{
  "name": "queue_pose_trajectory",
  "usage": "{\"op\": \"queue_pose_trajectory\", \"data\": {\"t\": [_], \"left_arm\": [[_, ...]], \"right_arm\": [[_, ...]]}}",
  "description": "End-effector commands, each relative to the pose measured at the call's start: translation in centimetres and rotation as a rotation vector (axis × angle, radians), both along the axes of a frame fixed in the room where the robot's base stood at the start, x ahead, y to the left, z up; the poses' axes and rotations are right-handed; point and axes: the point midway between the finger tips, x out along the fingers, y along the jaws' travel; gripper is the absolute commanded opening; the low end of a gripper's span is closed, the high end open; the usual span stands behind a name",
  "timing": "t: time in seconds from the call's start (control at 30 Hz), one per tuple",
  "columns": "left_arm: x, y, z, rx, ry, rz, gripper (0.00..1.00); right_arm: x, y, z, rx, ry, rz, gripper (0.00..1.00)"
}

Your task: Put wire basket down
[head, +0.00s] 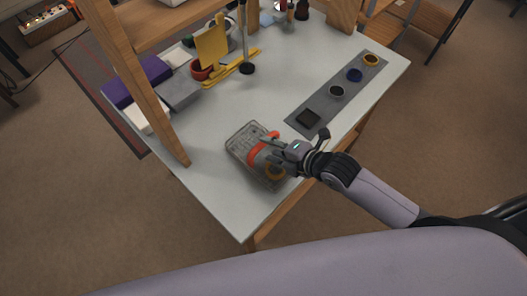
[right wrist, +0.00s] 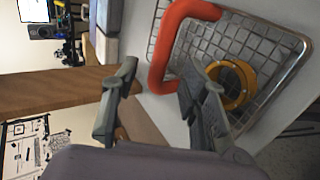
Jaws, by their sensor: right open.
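The wire basket (head: 240,137) rests on the light tabletop near its front edge. It has a thick orange-red handle (head: 262,146), and a yellow ring (head: 275,172) lies inside it. My right gripper (head: 268,150) is at the handle, over the basket. In the right wrist view the two fingers (right wrist: 159,74) are spread apart, and the handle (right wrist: 180,35) lies close to the tips. I cannot tell whether a finger touches it. The basket's mesh (right wrist: 270,45) and the ring (right wrist: 236,82) show beside the right finger. My left gripper is not in view.
A dark grey mat (head: 322,114) with several small parts lies to the right of the basket. A wooden post (head: 165,130) stands at the left. Grey and purple boxes (head: 137,82) and a yellow stand (head: 212,50) are farther back. The table's middle is clear.

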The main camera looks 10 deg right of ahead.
Motion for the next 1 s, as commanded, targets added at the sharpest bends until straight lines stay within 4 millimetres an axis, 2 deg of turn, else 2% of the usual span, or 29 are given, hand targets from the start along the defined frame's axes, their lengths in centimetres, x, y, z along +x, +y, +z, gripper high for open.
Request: {"op": "queue_pose_trajectory", "data": {"t": [0.4,0.7,1.0], "left_arm": [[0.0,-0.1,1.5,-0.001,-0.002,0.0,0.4],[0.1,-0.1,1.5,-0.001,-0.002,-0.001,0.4],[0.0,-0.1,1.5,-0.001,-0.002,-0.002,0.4]], "right_arm": [[3.5,1.7,-2.5,0.002,0.001,-0.002,0.41],[3.8,2.0,-2.9,-0.001,0.0,0.001,0.41],[3.8,1.9,-2.9,-0.001,0.001,0.0,0.22]]}}
